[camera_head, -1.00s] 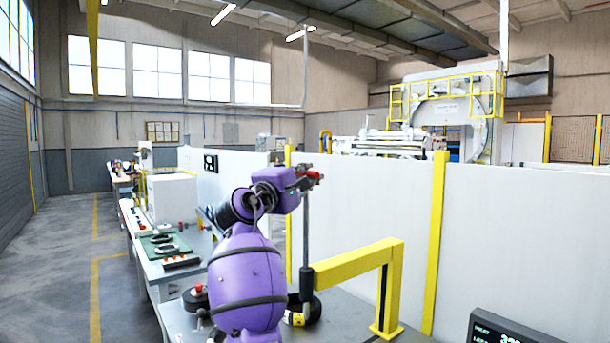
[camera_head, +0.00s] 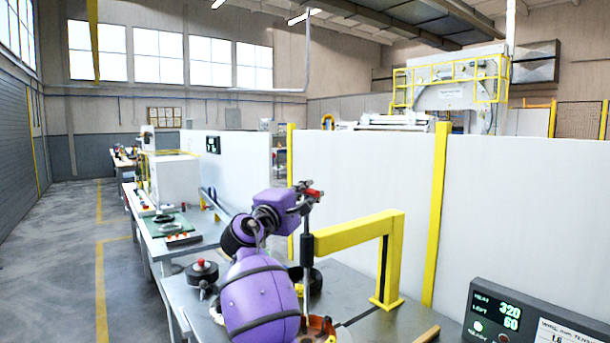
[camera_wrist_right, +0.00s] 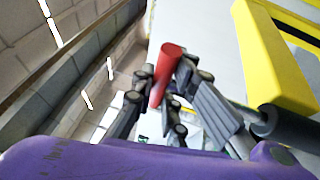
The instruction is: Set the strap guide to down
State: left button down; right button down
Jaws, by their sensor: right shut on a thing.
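The strap guide shows in the head view as an upright dark rod (camera_head: 306,232) with a red handle (camera_head: 314,193) at its top. It stands at the left end of a yellow bracket (camera_head: 350,234). My right gripper (camera_head: 304,198) is at the top of the rod, shut on the red handle. In the wrist view the red handle (camera_wrist_right: 165,75) lies between the dark fingers of my right gripper (camera_wrist_right: 160,92). The rod's lower end is close to my purple arm and partly hard to make out. My left gripper is not in view.
A grey bench (camera_head: 365,318) bears the bracket, a black round part (camera_head: 202,272) with a red knob, and an orange-brown part (camera_head: 322,326). A display box (camera_head: 530,315) stands at the lower right. White panels (camera_head: 370,190) with yellow posts (camera_head: 437,215) rise behind.

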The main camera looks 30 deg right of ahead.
send_over(305, 235)
jog(key=shift+w+d+f+b, duration=0.15)
jog(key=shift+w+f+b, duration=0.1)
jog(key=shift+f, duration=0.95)
jog(key=shift+w+d+f+b, duration=0.1)
jog(key=shift+f+b, duration=0.1)
jog(key=shift+f, duration=1)
jog(key=c, duration=1.7)
grip_release()
jog(key=shift+a, duration=0.1)
jog(key=v, duration=1.2)
jog(key=shift+s+f, duration=0.1)
jog(key=shift+c, duration=0.6)
